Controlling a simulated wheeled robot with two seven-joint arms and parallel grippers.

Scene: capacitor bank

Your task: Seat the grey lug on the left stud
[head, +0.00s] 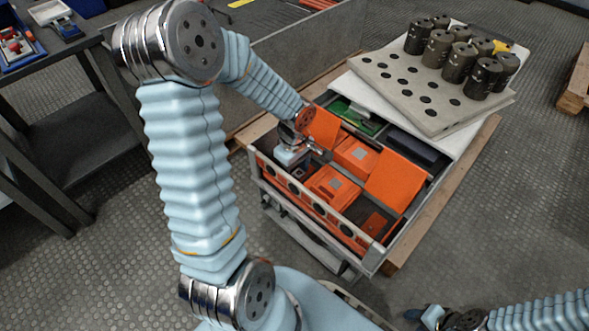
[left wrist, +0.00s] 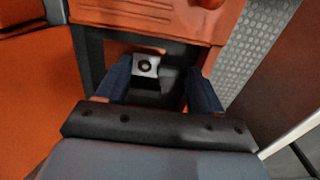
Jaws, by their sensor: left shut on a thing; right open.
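My left gripper (head: 318,153) reaches down into the open box among the orange blocks. In the left wrist view its two dark blue fingers (left wrist: 160,72) stand either side of a small grey metal lug (left wrist: 146,65) with a dark round hole or ring in it. The gripper is shut on the lug, which sits nearer the left finger in the picture. I cannot tell whether a stud is inside the ring; the left stud is not clearly visible. My right gripper (head: 415,314) is open at the bottom of the head view, far from the box.
The grey box (head: 262,178) holds several orange blocks (head: 395,181) and rests on a wooden pallet (head: 440,205). A perforated plate (head: 385,85) with dark cylinders (head: 460,62) lies at its far end. A dark bench (head: 60,55) stands left.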

